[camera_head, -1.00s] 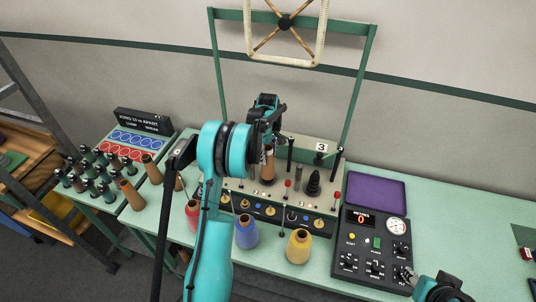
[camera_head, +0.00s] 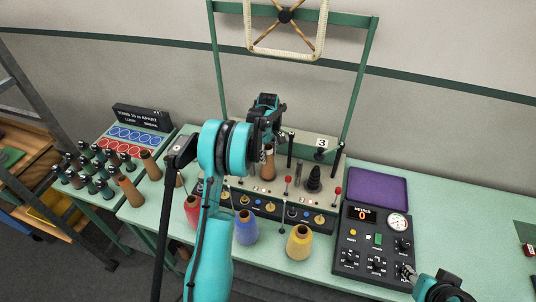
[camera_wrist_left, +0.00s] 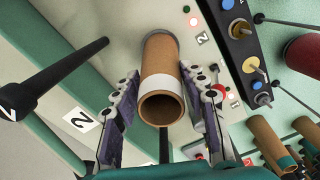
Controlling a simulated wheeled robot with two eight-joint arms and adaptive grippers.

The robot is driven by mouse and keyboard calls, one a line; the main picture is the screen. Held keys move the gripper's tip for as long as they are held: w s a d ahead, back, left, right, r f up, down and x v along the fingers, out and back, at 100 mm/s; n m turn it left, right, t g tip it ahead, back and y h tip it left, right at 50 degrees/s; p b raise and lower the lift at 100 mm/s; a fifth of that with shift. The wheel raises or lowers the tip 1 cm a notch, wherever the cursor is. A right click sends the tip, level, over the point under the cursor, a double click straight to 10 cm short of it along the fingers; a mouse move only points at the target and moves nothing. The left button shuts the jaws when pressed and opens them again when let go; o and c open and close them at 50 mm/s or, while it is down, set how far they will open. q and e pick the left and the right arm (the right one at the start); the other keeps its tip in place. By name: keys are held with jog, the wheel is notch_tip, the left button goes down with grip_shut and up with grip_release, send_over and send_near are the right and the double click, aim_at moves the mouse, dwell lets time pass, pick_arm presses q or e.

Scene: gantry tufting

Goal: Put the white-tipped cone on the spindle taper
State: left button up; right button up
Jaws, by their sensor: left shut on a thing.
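The white-tipped cone is a brown hollow cone (camera_head: 268,164) standing about upright under my left gripper (camera_head: 267,138). In the left wrist view, the cone (camera_wrist_left: 160,68) has a white band near its open near end. My left gripper (camera_wrist_left: 163,100) has one finger on each side and is shut on it. The cone's far end is at the machine panel by a "2" label; what is beneath it is hidden, so I cannot tell if it is seated. A bare black spindle taper (camera_head: 313,180) stands to its right. My right gripper (camera_head: 442,288) is at the lower right, its fingers unclear.
Red, blue (camera_head: 246,228) and yellow (camera_head: 299,243) yarn cones stand in front of the machine panel. Tall black posts rise behind the held cone. A control box (camera_head: 372,240) is at right. Several other cones stand at left on a rack. The bench at far right is mostly clear.

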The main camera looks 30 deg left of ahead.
pick_arm(q)
jog(key=shift+f+b, duration=0.25)
jog(key=shift+b, duration=0.3)
jog(key=shift+r, duration=0.1)
dwell(0.3)
jog(key=o, duration=1.1)
notch_tip(320, 180, up, 12)
jog(key=shift+f, duration=0.1)
